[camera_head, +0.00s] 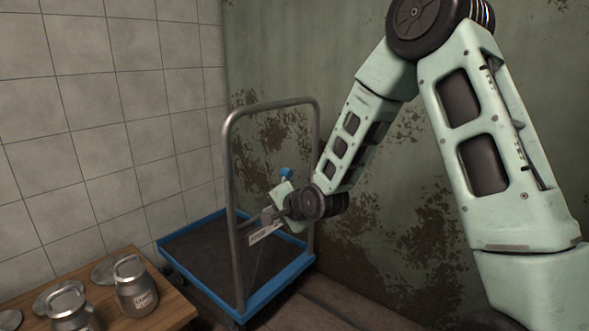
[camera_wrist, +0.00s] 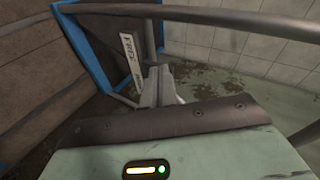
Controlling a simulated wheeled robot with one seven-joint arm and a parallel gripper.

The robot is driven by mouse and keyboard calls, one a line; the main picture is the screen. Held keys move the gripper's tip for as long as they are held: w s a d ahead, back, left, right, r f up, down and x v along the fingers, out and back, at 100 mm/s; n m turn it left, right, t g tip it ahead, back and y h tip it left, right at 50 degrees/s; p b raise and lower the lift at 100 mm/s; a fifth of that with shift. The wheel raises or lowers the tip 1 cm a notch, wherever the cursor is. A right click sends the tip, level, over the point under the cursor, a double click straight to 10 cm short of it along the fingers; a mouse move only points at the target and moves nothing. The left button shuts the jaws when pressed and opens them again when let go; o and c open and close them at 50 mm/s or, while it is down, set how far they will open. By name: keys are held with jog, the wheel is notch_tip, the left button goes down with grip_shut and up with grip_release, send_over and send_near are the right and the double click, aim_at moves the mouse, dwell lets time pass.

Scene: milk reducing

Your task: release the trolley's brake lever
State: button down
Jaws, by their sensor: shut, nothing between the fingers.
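The trolley has a blue-edged platform (camera_head: 285,278) with a dark deck and an upright grey tube handle (camera_head: 231,180). A white label plate (camera_head: 265,232) is by the handle; it shows in the wrist view (camera_wrist: 131,62) with dark lettering. My gripper (camera_head: 267,216) is at the handle frame, close to this plate. In the wrist view my gripper's fingers (camera_wrist: 159,85) are together and empty, just right of the plate. A small blue knob (camera_head: 286,173) shows above my gripper; I cannot tell whether it belongs to the brake lever. The lever itself is not clearly seen.
A wooden table (camera_head: 165,308) with several metal milk cans (camera_head: 136,287) stands at the front left. A tiled wall (camera_head: 110,120) is on the left and a stained green wall (camera_head: 390,240) is behind the trolley. The handle's tube crosses close to my gripper.

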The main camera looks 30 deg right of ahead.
jog(key=w+d+r+m+t+h, duration=0.1)
jog(key=d+m, duration=0.3)
jog(key=d, duration=0.4)
jog(key=w+d+r+m+t+h+p, duration=0.1)
jog(key=w+d+m+t+h, duration=0.1)
jog(key=d+m, duration=0.3)
jog(key=d+t+h, duration=0.1)
jog(key=d, duration=0.3)
jog(key=shift+w+t, duration=0.15)
jog(key=shift+t, duration=0.15)
